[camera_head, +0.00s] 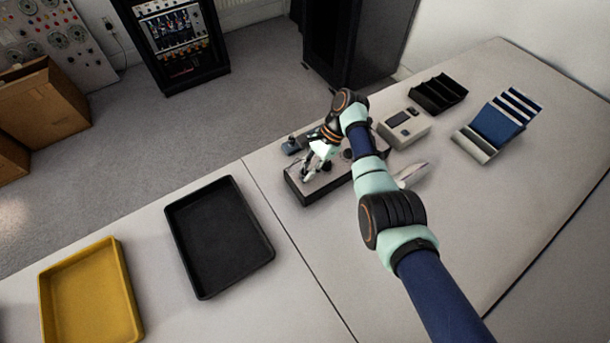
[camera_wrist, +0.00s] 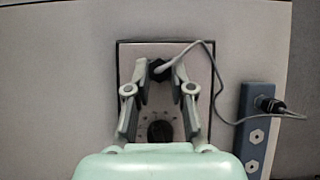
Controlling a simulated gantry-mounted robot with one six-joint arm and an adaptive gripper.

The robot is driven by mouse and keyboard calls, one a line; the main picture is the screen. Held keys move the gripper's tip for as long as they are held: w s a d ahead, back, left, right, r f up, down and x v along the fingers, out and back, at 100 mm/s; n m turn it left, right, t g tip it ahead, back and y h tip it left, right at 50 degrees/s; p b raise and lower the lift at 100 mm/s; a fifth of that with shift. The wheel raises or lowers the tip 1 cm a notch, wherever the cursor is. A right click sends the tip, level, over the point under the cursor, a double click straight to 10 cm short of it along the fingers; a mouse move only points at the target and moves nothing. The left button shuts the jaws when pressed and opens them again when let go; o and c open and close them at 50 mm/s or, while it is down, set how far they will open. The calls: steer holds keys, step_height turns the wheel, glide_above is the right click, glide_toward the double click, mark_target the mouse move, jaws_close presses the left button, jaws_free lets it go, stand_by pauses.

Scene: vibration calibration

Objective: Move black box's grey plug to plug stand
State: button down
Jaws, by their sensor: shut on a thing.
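The black box (camera_head: 305,199) stands on the table, with a pale top panel (camera_wrist: 128,75) seen in the wrist view. A plug (camera_wrist: 160,68), dark at its body and with a grey cable end, is at the panel's upper part. My gripper (camera_wrist: 161,72) is over the panel, its two fingers either side of the plug and shut on it; the exact contact is hard to see. It also shows in the head view (camera_head: 310,168), low over the box. The blue plug stand (camera_wrist: 253,145) lies right of the box, with a dark connector (camera_wrist: 267,103) in its upper part.
A grey cable (camera_wrist: 215,75) loops from the plug towards the stand. A round dark knob (camera_wrist: 160,131) is on the panel. A black tray (camera_head: 205,292) and yellow tray (camera_head: 93,258) lie left. A grey device (camera_head: 404,128), black rack (camera_head: 438,93) and blue rack (camera_head: 495,122) stand right.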

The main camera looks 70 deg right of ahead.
steer(key=shift+w+n+g+y+b, duration=0.15)
steer(key=shift+n+g+b, duration=0.4)
steer(key=shift+b, duration=0.9)
steer(key=shift+n+g+y+b, duration=0.2)
steer(key=shift+n+b, duration=0.65)
steer(key=shift+b, duration=0.6)
